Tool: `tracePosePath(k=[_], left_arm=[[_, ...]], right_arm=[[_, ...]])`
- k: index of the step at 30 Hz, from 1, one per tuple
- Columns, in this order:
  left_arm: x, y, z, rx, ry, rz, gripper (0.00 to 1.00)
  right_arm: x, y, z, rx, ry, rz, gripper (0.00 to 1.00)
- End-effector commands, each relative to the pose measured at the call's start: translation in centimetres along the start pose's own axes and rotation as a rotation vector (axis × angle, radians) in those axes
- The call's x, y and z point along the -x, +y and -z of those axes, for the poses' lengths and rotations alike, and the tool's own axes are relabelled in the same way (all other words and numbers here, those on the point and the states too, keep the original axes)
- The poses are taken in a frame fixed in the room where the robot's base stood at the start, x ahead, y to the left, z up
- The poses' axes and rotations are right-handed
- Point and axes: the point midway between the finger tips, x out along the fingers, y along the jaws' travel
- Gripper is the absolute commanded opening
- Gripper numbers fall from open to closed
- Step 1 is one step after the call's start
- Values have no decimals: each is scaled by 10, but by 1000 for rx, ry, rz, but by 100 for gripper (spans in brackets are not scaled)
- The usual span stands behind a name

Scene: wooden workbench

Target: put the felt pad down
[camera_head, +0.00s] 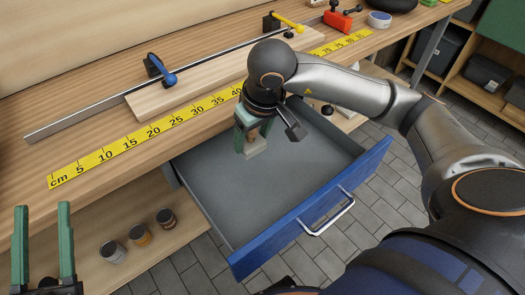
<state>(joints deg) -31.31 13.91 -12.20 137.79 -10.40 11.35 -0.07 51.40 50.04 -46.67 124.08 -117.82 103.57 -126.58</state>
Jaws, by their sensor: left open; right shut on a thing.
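The felt pad (256,148) is a small pale grey-beige piece at the tips of my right gripper (250,139). The gripper is shut on it and holds it over the open drawer (230,190), near the drawer's back edge by the bench front. I cannot tell whether the pad touches the drawer floor. The fingers hide part of the pad. My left gripper (43,245) is open and empty at the lower left, with its green fingers pointing up, apart from the drawer.
The blue drawer front (310,208) has a metal handle (328,215). The visible drawer floor is bare. A yellow ruler strip (155,128), a board (190,85) and a bar clamp (160,72) lie on the bench (60,110).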

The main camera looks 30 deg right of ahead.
Motion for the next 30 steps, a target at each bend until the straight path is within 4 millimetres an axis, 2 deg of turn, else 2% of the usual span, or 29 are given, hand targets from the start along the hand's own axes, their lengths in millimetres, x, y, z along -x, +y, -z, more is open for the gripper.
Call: tracePosePath(k=[1, 3, 9, 14, 18, 23, 30], left_arm=[[0, 0, 12, -17, 57, -3, 50], [0, 0, 30, -37, 131, -7, 50], [4, 0, 65, -76, 270, -15, 50], [5, 1, 74, -87, 308, -18, 50], [10, 2, 88, -106, 375, -24, 50], [14, 5, 85, -99, 387, -28, 50], [13, 5, 86, -96, 385, -28, 50]], right_arm=[[-13, 6, -3, -1, -7, 0, 12], [-25, 14, -2, -1, -6, 0, 12], [-44, 29, -1, 3, -3, 1, 12], [-49, 33, 0, 2, -2, 2, 12], [-62, 41, -2, 2, -4, 1, 12], [-86, 39, -9, 4, -4, 3, 12], [-86, 39, -8, 4, -1, 2, 12]])
